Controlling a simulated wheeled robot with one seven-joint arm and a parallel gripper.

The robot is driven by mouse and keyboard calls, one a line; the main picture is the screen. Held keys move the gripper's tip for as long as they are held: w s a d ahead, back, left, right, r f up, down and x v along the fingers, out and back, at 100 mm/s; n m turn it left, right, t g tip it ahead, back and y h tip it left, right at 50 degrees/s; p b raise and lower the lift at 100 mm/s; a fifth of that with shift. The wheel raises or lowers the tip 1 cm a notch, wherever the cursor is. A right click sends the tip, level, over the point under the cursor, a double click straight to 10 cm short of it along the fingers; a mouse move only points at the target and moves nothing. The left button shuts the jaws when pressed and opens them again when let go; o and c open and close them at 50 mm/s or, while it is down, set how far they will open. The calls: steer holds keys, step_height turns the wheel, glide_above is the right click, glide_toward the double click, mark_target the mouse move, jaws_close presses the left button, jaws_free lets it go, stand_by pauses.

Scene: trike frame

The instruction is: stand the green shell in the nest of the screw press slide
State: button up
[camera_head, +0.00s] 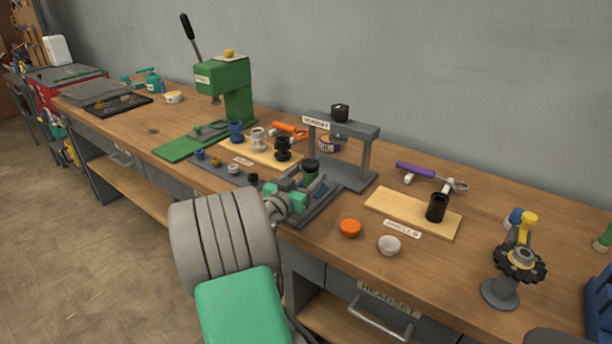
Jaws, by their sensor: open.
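The green shell (309,174), a short upright cylinder with a dark top rim, stands over the slide in front of the grey screw press (367,158). The slide (322,207) is a dark plate reaching toward the bench front. My gripper (303,194) is open, low over the slide, right at the shell's near side. The gripper hides the shell's base and the nest, so I cannot tell whether the shell is seated or whether the fingers touch it.
A wooden shell board (385,206) with a black shell (437,208) lies to the right. Orange (350,228) and white (389,245) cups sit near the front edge. A board of cups (262,153) and a green press (238,95) stand left.

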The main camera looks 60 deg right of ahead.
steer(key=a+b, duration=0.1)
steer(key=a, duration=0.6)
steer(key=shift+w, duration=0.15)
steer(key=shift+a+r, duration=0.1)
steer(key=shift+a, duration=0.25)
